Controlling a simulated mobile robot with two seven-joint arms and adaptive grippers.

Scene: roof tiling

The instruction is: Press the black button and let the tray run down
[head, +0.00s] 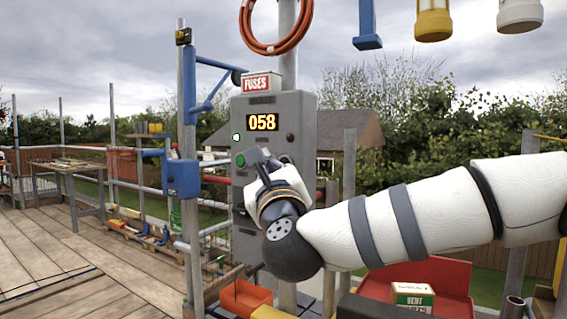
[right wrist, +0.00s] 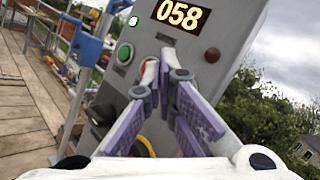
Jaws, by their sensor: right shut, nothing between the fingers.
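The grey control box (head: 300,112) stands on a post in the middle of the head view, its display (head: 262,122) reading 058. A green button (head: 240,160) sits on its front; it also shows in the right wrist view (right wrist: 125,53). I cannot make out the black button; the fingers may cover it. My right gripper (head: 257,160) is shut and empty, its fingertips (right wrist: 158,68) at the box front just right of the green button. Whether they touch the panel is unclear. No tray can be made out. My left gripper is out of view.
A white lamp (head: 236,137) is lit and a dark red lamp (head: 290,138) looks unlit. A red button with yellow around it (right wrist: 143,146) is partly hidden below the fingers. A blue hoist arm (head: 208,103) stands left. An orange bin (head: 245,297) lies below the box.

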